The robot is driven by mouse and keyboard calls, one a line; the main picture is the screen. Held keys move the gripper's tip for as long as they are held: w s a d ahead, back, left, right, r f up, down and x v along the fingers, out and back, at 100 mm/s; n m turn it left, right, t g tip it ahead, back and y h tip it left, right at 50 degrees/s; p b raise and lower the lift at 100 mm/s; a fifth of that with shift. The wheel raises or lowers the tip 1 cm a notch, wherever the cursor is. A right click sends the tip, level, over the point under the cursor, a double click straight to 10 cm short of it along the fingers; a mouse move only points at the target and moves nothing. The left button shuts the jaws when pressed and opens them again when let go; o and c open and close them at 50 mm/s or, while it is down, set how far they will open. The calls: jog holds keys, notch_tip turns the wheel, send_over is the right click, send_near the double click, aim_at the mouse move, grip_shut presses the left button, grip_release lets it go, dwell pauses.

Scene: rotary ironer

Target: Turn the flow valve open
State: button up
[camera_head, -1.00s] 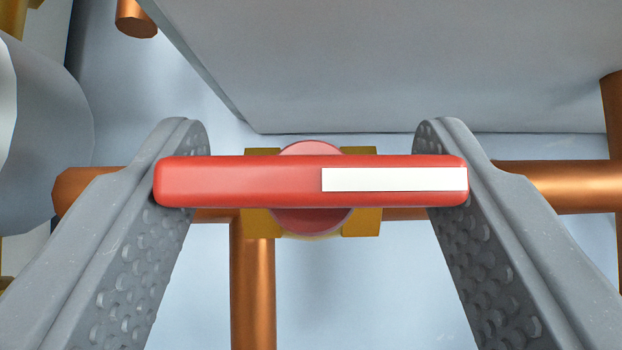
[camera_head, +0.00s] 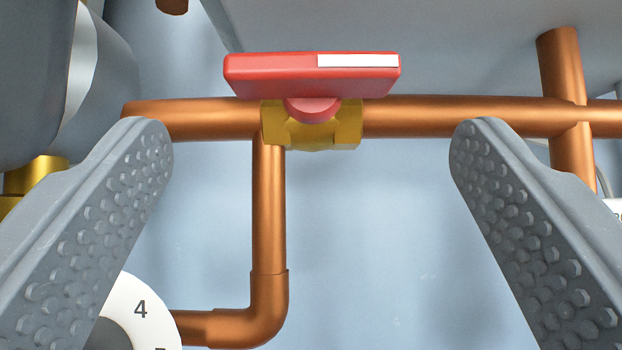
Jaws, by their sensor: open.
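The flow valve's red handle (camera_head: 270,72) lies level in the upper middle of the view, with a white stripe on its right half. It sits on a brass valve body (camera_head: 345,124) on a horizontal copper pipe (camera_head: 450,116), its long side in line with the pipe. My gripper (camera_head: 311,145) is open and empty. Its two grey, studded fingers stand wide apart, left and right. The handle appears above and between the fingertips, beyond them and apart from both.
A copper pipe (camera_head: 268,210) drops from the valve and bends left. A dial marked 4 (camera_head: 140,310) shows at lower left, partly behind the left finger. A rounded grey body (camera_head: 35,85) is at upper left. A vertical copper pipe (camera_head: 562,70) crosses at right. A pale panel overhangs above.

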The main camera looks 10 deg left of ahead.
jog(key=v, duration=0.8)
jog(key=shift+s+f, duration=0.1)
dwell(0.3)
